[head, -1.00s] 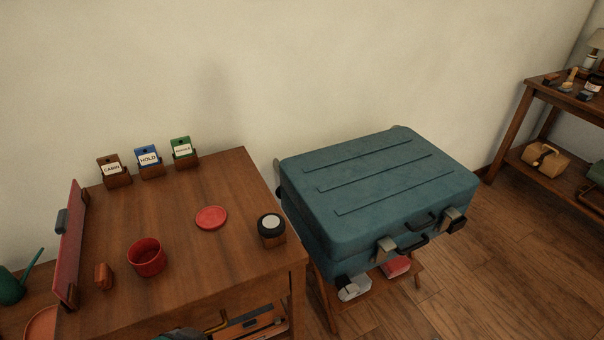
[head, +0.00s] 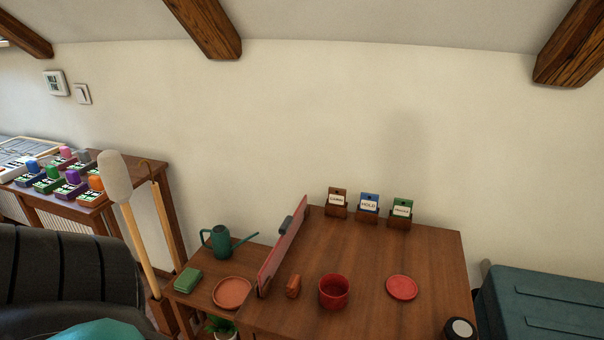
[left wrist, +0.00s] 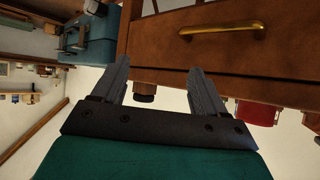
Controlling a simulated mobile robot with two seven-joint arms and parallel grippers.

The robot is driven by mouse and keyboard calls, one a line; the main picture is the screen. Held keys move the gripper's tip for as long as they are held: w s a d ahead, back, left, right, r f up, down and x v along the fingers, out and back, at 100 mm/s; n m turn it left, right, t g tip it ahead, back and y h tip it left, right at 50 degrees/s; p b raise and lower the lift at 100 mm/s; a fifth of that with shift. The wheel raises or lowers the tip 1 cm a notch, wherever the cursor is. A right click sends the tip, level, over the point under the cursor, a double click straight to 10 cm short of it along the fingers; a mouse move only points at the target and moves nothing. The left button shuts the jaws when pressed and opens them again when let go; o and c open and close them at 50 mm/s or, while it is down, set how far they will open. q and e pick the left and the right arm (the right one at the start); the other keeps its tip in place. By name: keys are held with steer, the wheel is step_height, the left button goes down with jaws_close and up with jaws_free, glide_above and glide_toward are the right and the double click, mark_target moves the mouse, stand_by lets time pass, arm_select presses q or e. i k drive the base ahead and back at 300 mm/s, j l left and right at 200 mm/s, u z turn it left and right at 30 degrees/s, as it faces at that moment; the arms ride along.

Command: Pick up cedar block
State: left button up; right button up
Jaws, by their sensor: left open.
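A small orange-brown block (head: 293,286), which looks like the cedar block, stands on the brown wooden table (head: 390,255) in the head view. It is between the red upright panel (head: 283,247) and a red cup (head: 333,292), apart from the cup. My left gripper (left wrist: 159,65) shows in the left wrist view, open and empty, near a wooden drawer front with a brass handle (left wrist: 222,30). My left gripper's fingers do not show in the head view. My right gripper is in neither view.
A red dish (head: 402,287), a dark round-topped item (head: 459,329) and three labelled card holders (head: 368,208) share the table. A lower stand at left holds a green watering can (head: 222,243) and a terracotta saucer (head: 232,292). A teal suitcase (head: 545,305) is at right.

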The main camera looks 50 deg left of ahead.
mark_target(293, 287)
steer(key=u, duration=1.6)
